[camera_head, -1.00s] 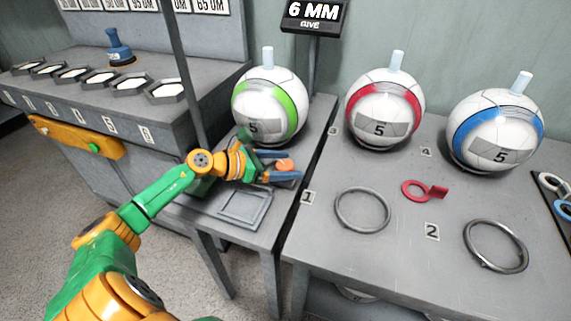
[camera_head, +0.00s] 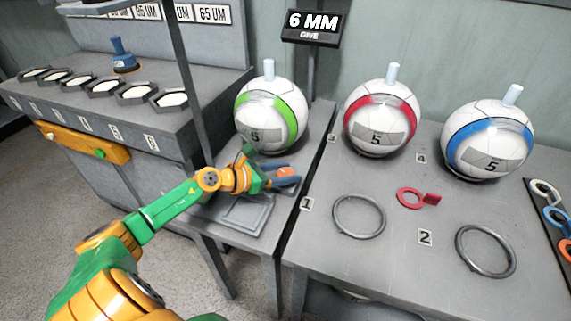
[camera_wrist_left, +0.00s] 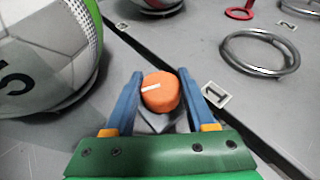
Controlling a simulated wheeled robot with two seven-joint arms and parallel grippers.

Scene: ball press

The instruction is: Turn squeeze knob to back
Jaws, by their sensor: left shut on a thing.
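The orange squeeze knob (camera_head: 286,171) sits on the grey bench in front of the green-banded ball (camera_head: 270,115). In the left wrist view the knob (camera_wrist_left: 161,92) is round, with a short white mark pointing to the left of the picture. My left gripper (camera_head: 284,174) is at the knob, with one blue finger on each side. It is shut on it; the finger contact is partly hidden in the head view. The knob's grey base shows partly below it in the wrist view. My right gripper is in neither view.
Red-banded (camera_head: 381,112) and blue-banded (camera_head: 488,140) balls stand to the right. Metal rings (camera_head: 359,216) and a red ring tool (camera_head: 410,198) lie on the right table. A sign (camera_head: 312,28) reads "6 MM GIVE". A shallow square tray (camera_head: 243,216) lies in front of my gripper.

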